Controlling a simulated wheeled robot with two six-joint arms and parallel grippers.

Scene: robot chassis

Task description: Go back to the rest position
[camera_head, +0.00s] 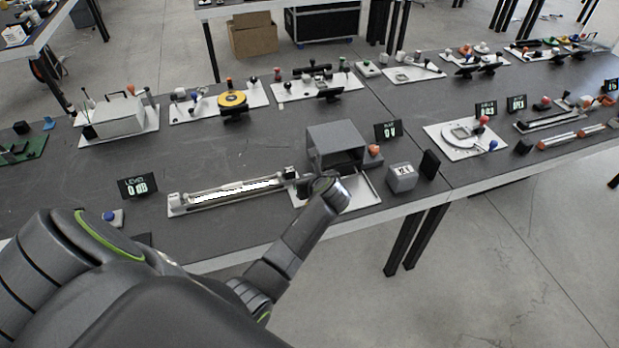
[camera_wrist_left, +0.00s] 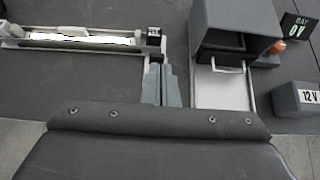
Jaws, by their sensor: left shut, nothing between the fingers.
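My left arm (camera_head: 298,225) reaches in from the lower left of the head view, over the front edge of the table. Its wrist end covers part of a white base plate, and the fingers cannot be made out there. In the left wrist view my left gripper (camera_wrist_left: 163,72) has its two grey fingers together with nothing between them. They are between a slider track (camera_wrist_left: 85,42) on the left and a grey box (camera_wrist_left: 238,28) on the right. Whether the fingertips touch anything is unclear. My right gripper is in neither view.
The slider track (camera_head: 232,190) and the open-fronted grey box (camera_head: 335,142) stand close by. A "12 V" cube (camera_head: 402,180), a "BAY 0 V" display (camera_head: 388,131) and a "LEVEL 0 dB" display (camera_head: 139,186) are on the dark table (camera_head: 240,232). More devices line the far side.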

